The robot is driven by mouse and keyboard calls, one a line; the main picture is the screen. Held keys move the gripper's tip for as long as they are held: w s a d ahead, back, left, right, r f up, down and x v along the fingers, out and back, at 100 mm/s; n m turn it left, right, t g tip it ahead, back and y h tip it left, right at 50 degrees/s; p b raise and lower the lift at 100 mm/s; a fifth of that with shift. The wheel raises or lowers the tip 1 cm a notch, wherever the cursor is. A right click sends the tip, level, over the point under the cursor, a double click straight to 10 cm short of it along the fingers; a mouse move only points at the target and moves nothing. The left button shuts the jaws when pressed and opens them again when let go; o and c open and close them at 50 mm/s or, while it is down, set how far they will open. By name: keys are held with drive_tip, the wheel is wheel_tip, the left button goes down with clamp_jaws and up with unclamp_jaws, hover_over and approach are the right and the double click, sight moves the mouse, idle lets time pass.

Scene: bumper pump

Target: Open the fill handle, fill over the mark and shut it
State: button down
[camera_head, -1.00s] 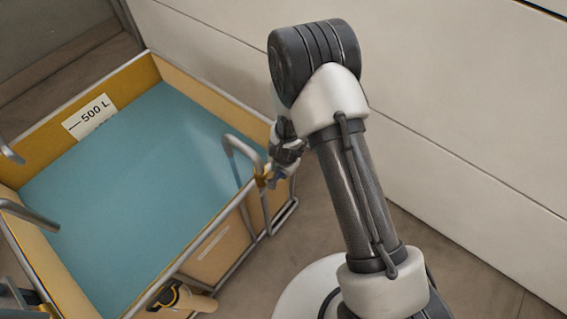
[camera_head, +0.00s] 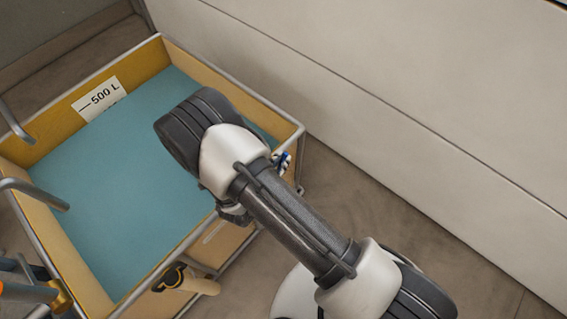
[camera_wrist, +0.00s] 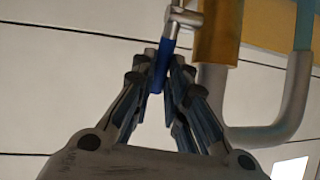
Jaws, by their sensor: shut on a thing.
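In the wrist view my gripper (camera_wrist: 158,78) is shut on a blue handle (camera_wrist: 162,58). The handle hangs from a metal lever (camera_wrist: 180,17) beside a brass valve body (camera_wrist: 218,38). In the head view my arm hides most of the gripper and valve. A small blue and white piece (camera_head: 283,160) shows past the arm; I cannot tell whether it is handle or finger. The tank's yellow wall (camera_head: 45,152) surrounds blue-green liquid (camera_head: 110,190). The liquid's edge lies at the lower part of the white 500 L label (camera_head: 100,97), below its black line.
Grey pipes (camera_head: 35,192) hook over the tank's left side. An orange bar and brass fitting (camera_head: 61,297) sit at lower left. A tan outlet with a black ring (camera_head: 172,278) sticks out low in front. A curved grey pipe (camera_wrist: 296,95) stands right of the handle. A pale wall runs behind.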

drive_tip(key=shift+s+a+f+t+h+b, duration=0.1)
drive_tip(key=shift+s+a+t+h+b, duration=0.25)
drive_tip(key=shift+t+b, duration=0.4)
drive_tip(key=shift+s+a+t+h+b, duration=0.2)
drive_tip(key=shift+s+t+h+b, duration=0.2)
drive_tip(key=shift+b, duration=0.5)
drive_tip(key=c, duration=1.6)
unclamp_jaws()
drive_tip(key=shift+w, duration=0.15)
